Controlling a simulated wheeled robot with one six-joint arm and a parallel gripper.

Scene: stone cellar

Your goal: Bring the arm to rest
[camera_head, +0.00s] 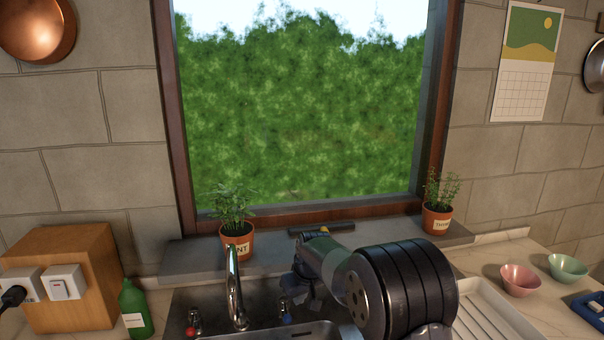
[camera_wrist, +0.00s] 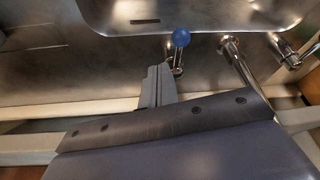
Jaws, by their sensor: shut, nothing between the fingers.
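My arm reaches over the sink in the head view, its thick dark joint in front at the right. My gripper (camera_head: 298,288) is small there and hangs above the sink's back edge, close to the blue-marked tap handle (camera_head: 285,309). In the wrist view my gripper (camera_wrist: 158,84) is shut and empty. Its fingers point toward the tap handle's blue knob (camera_wrist: 181,38); whether they touch its stem I cannot tell.
The steel sink (camera_head: 215,301) has a curved faucet (camera_head: 235,290) left of my gripper. Potted plants labelled mint (camera_head: 237,241) and thyme (camera_head: 437,219) stand on the sill. A green bottle (camera_head: 135,310) is at left; pink (camera_head: 520,281) and green (camera_head: 567,268) bowls are at right.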

